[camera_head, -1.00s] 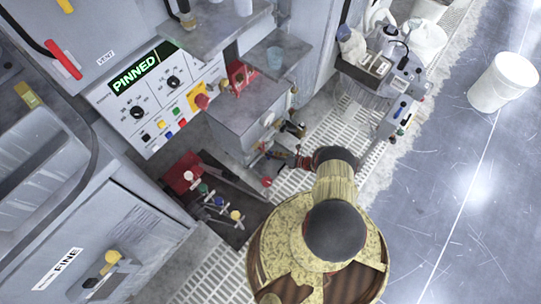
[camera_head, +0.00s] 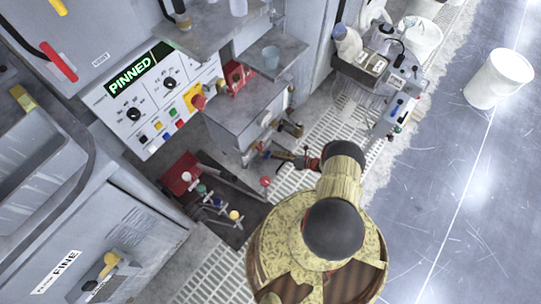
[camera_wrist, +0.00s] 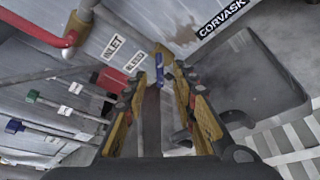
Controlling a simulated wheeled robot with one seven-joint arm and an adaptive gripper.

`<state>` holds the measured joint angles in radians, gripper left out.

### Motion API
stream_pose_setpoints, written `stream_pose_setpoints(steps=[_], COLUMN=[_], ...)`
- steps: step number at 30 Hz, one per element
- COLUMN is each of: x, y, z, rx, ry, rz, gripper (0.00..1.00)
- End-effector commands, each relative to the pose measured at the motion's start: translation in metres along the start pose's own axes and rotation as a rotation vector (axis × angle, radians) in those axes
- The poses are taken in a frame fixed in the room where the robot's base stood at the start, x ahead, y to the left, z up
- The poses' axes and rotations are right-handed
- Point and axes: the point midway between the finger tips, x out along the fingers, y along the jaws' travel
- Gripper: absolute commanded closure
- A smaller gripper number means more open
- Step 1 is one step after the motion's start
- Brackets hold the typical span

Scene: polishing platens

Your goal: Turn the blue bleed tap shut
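My gripper (camera_wrist: 166,62) is open in the wrist view, its two yellow-and-black fingers apart. A small blue tap handle (camera_wrist: 159,68) shows between the fingertips, nearer the left one; I cannot tell whether they touch. It is near a grey panel with a BLEED label (camera_wrist: 133,62) and an INLET label (camera_wrist: 113,46). In the head view my gripper (camera_head: 272,151) is small, by the grey box on the cabinet. The blue tap cannot be made out there.
A red-handled pipe (camera_wrist: 68,42) and rods with green (camera_wrist: 32,95) and blue (camera_wrist: 14,126) knobs are at the wrist view's left. A grey tray (camera_wrist: 258,75) is at right.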

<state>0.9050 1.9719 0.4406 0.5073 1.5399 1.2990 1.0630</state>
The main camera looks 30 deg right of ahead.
Motion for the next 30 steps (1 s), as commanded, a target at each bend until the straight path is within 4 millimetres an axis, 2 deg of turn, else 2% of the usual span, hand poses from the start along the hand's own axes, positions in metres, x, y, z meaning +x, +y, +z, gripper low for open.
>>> stream_pose_setpoints(steps=[1, 6, 12, 22, 26, 30], x=[-0.013, -0.042, -0.061, -0.064, -0.064, -0.057], y=[-0.001, -0.001, 0.0, 0.0, 0.003, 0.021], z=[0.002, 0.001, 0.0, 0.0, 0.002, -0.015], rx=[0.001, 0.001, 0.0, -0.001, -0.002, 0.039], ry=[-0.004, -0.002, -0.001, 0.001, 0.002, -0.001], rz=[-0.004, -0.003, -0.001, 0.0, 0.002, 0.008], gripper=[0.73, 0.73, 0.73, 0.73, 0.65, 0.57])
